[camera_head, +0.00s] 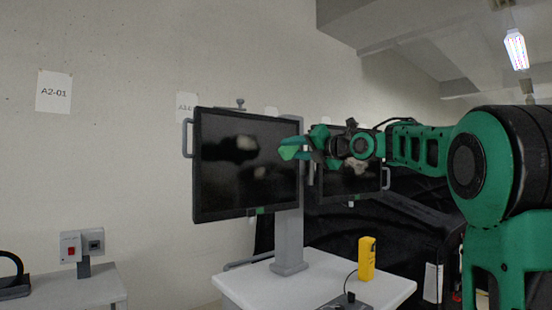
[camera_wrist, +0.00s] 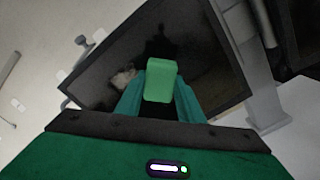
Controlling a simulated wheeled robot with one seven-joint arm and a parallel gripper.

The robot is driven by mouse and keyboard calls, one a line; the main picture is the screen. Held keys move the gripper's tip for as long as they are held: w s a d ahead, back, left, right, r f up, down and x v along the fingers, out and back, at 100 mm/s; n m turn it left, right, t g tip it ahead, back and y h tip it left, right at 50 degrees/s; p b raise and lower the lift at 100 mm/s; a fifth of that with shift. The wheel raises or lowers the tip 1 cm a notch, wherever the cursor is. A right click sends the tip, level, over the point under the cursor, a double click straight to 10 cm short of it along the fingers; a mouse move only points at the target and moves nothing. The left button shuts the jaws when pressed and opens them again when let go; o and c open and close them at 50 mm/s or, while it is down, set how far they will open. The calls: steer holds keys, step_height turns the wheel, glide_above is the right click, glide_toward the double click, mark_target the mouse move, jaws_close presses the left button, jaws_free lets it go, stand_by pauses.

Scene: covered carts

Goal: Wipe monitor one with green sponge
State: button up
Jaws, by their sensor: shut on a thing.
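Two black monitors hang on a grey post. The left monitor (camera_head: 235,190) faces me with its screen upright; no number shows on it. It fills much of the wrist view (camera_wrist: 205,55), tilted there, with a pale patch (camera_wrist: 122,77) on its dark screen. The right monitor (camera_head: 340,185) is partly hidden behind my arm. My gripper (camera_head: 296,148) is shut on the green sponge (camera_wrist: 161,80) and points left at the left monitor's right edge in the head view. I cannot tell whether the sponge touches the screen.
The post stands on a white cart top (camera_head: 310,290) with a yellow device (camera_head: 366,258) and a cable. A second table (camera_head: 75,292) at the left holds a box with a red switch (camera_head: 71,250). A black cover (camera_head: 410,235) lies behind. The space left of the left monitor is free.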

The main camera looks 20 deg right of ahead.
glide_toward(255, 165)
steer(key=s+a+f, duration=0.2)
steer(key=s+a, duration=0.2)
steer(key=a, duration=0.2)
steer(key=shift+x, duration=3)
steer(key=shift+x, duration=0.9)
steer(key=shift+w+d, duration=0.1)
steer(key=shift+w+d+r, duration=0.1)
steer(key=shift+w+d, duration=0.45)
steer(key=shift+d, duration=1.15)
steer(key=shift+w+d+f, duration=0.1)
steer(key=shift+w+d, duration=0.4)
steer(key=shift+d, duration=1.2)
steer(key=shift+w+d+r, duration=0.1)
steer(key=shift+w+d, duration=0.45)
steer(key=shift+d, duration=1.15)
steer(key=shift+a+r, duration=0.1)
steer(key=shift+r, duration=0.9)
steer(key=shift+a+r, duration=0.15)
steer(key=shift+r, duration=0.05)
steer(key=shift+s+a, duration=0.15)
steer(key=shift+a, duration=0.45)
steer(key=shift+s+a+f, duration=0.1)
steer(key=shift+s+a, duration=0.1)
steer(key=shift+a, duration=0.35)
steer(key=shift+s+a+f, duration=0.1)
steer(key=shift+s+a, duration=0.1)
steer(key=shift+a, duration=0.4)
